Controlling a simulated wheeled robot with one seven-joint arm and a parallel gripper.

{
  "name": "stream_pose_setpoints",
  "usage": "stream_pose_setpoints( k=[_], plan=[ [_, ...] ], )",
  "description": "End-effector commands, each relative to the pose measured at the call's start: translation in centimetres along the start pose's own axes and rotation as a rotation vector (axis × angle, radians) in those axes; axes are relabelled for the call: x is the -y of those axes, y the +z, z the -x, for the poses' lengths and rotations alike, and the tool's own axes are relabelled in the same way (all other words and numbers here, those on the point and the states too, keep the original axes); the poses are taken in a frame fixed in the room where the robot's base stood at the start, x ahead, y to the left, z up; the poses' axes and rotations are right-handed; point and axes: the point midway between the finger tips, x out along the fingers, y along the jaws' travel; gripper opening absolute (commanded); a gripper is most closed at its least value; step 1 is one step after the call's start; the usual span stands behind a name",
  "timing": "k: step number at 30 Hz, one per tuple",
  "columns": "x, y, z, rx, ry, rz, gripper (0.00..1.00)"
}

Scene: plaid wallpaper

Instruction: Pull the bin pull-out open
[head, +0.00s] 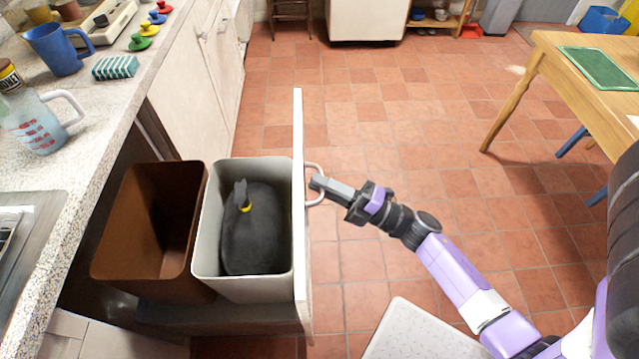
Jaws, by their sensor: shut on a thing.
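The bin pull-out stands out from under the counter, its white front panel (298,220) seen nearly edge-on. Behind the panel are a white bin (213,245) holding a tied black bag (255,235) and an empty-looking brown bin (130,270). A pale bow handle (316,170) is on the panel's outer face. My gripper (317,185) is at the handle from the right, shut on its bar. The fingertips partly cover the handle.
Tiled floor (370,130) is clear to the right of the panel. A wooden table (560,75) stands at the far right. A pale board-like surface (415,335) is at the bottom.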

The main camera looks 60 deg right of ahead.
Motion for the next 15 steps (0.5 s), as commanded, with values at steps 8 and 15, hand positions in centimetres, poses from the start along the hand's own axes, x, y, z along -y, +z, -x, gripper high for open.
stream_pose_setpoints(
  k=[8, 15],
  plan=[
    [0.13, -0.01, 0.04, 0.000, -0.003, 0.001, 0.19],
    [0.11, 0.02, 0.28, 0.001, -0.002, 0.001, 0.19]
  ],
)
